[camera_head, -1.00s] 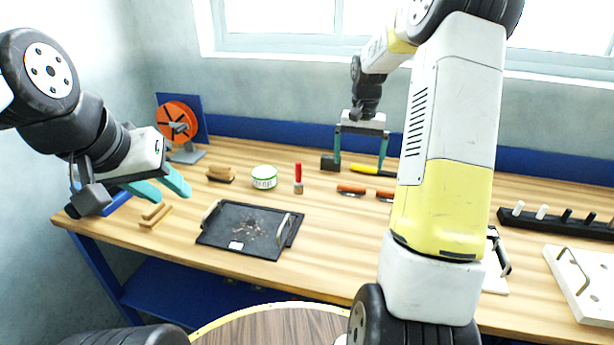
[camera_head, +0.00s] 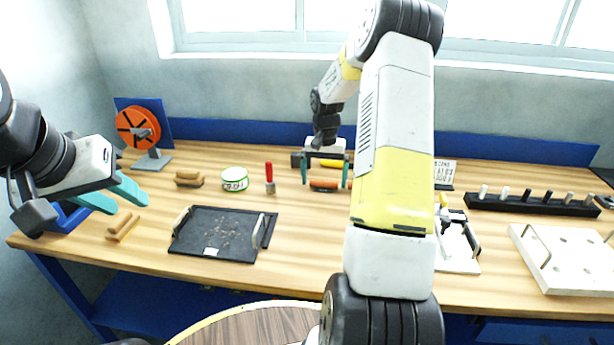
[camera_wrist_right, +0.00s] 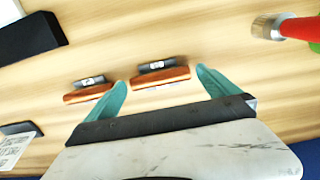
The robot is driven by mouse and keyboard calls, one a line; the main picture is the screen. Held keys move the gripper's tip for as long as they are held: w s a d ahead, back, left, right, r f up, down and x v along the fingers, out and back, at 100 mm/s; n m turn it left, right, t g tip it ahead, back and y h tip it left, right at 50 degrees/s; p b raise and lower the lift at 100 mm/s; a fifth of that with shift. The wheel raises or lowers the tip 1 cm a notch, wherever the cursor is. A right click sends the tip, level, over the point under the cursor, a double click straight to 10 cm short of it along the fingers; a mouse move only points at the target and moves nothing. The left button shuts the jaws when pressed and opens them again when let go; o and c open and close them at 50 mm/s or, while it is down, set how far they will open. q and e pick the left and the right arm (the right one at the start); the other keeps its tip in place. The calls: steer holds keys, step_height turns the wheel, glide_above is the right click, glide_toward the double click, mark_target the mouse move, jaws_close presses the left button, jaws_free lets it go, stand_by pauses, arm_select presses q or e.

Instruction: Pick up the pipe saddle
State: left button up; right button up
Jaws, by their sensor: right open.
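No part is clearly marked as the pipe saddle. Two orange-brown pieces with dark tops and small silver fittings may be the saddle kind. One piece (camera_head: 323,184) lies on the bench and also shows in the right wrist view (camera_wrist_right: 160,76). Contact is not visible. My left gripper (camera_head: 131,206) is open and empty over the bench's left end.
A red-handled brush (camera_head: 269,178) and a green-white tin (camera_head: 234,179) stand left of my right gripper. A black tray (camera_head: 190,243) lies in front. An orange reel (camera_head: 138,128) stands back left. A black peg rack (camera_head: 520,207) and white board (camera_head: 545,275) lie right.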

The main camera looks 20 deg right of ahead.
steer(key=c, duration=1.5)
